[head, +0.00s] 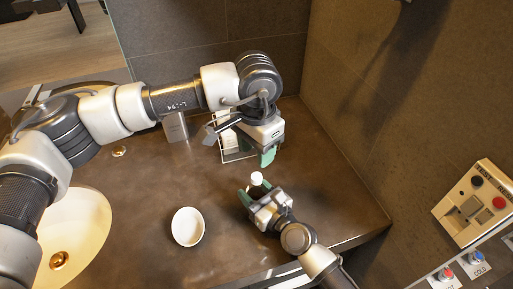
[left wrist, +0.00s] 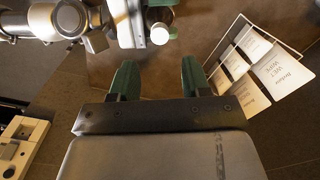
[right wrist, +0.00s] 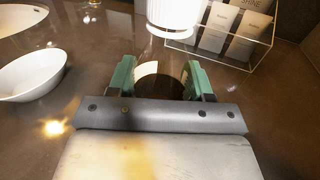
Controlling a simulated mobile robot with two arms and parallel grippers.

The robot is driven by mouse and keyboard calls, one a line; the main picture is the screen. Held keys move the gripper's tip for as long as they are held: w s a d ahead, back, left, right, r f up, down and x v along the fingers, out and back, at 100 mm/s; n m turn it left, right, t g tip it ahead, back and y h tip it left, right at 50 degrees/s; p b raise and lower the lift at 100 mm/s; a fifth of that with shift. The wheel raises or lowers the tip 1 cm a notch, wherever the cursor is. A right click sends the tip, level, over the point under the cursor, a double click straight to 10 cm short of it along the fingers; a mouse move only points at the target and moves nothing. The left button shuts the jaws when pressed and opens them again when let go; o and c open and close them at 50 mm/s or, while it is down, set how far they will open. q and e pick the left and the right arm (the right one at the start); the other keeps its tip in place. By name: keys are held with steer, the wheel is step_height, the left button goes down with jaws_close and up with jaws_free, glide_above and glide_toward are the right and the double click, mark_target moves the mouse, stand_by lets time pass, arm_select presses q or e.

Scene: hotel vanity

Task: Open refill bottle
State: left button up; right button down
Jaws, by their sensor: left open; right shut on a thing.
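The refill bottle is dark with a pale label (right wrist: 147,70) and a ribbed white cap (right wrist: 172,12). My right gripper (right wrist: 160,82) is shut on its body, with a green finger on either side. In the head view the white cap (head: 256,178) shows above the right gripper (head: 256,191), and most of the body is hidden. My left gripper (head: 267,158) is open and empty, above and behind the bottle. In the left wrist view the cap (left wrist: 159,34) lies beyond the gap between the open left fingers (left wrist: 158,78), apart from them.
A white bowl (head: 188,227) stands on the brown counter (head: 150,200), left of the bottle. A round basin (head: 85,225) is at left. A wall panel (head: 478,205) is at right.

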mark_target(256, 176)
arm_select(q)
steer(key=shift+f, duration=0.65)
step_height(256, 176, down, 7)
steer(key=shift+r, duration=0.15)
